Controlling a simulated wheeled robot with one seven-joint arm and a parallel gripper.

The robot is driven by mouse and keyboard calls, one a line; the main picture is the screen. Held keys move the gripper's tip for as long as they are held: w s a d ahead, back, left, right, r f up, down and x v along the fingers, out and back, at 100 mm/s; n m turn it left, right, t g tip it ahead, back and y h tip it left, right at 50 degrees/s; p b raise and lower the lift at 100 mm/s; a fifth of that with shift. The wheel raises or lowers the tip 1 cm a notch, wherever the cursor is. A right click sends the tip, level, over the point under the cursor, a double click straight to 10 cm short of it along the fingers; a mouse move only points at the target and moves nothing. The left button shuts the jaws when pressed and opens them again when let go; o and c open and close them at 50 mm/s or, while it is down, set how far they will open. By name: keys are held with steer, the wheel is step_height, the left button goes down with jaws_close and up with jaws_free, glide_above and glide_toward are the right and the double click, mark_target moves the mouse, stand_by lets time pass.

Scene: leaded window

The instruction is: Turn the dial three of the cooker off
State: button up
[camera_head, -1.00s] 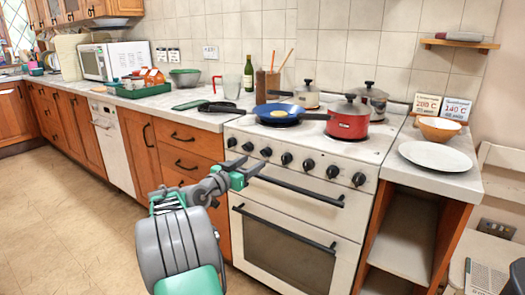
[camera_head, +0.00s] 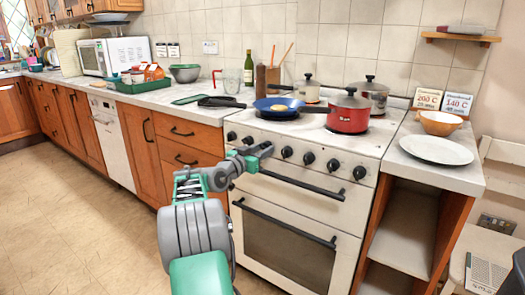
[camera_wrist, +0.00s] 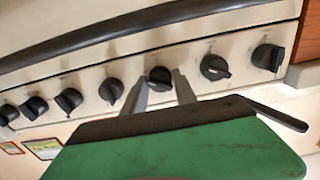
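The white cooker (camera_head: 300,205) has a row of several black dials on its front panel. In the wrist view, which shows the cooker upside down, dial three (camera_wrist: 159,77) is third from the right, where the wooden cabinet edge is. My gripper (camera_head: 262,152) is at the panel, and its two grey fingers (camera_wrist: 160,86) stand on either side of dial three. The fingers look open, with narrow gaps beside the dial; I cannot tell if they touch it. In the head view my gripper hides dial three. Its exact pointer angle is unclear.
Dial two (camera_wrist: 214,67) and a fourth dial (camera_wrist: 111,91) flank the fingers closely. The oven door handle (camera_wrist: 130,28) runs along the panel. A blue pan (camera_head: 275,106) and a red pot (camera_head: 347,115) stand on the hob. The floor (camera_head: 80,220) at left is clear.

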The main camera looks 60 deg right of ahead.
jaws_close()
steer(key=shift+n+p, duration=0.3)
steer(key=shift+p, duration=0.05)
steer(key=n+p, duration=0.3)
steer(key=n, duration=0.1)
steer(key=shift+r+n+p, duration=0.2)
steer(key=shift+n+p, duration=0.1)
steer(key=shift+p, duration=0.05)
steer(key=n+p, duration=0.5)
steer(key=n, duration=0.1)
steer(key=shift+s, duration=0.1)
steer(key=n+p, duration=0.5)
steer(key=n, duration=0.1)
steer(key=shift+n, duration=0.3)
steer(key=n+p, duration=0.3)
steer(key=n, duration=0.1)
steer(key=shift+n+p, duration=0.55)
steer(key=shift+n, duration=0.45)
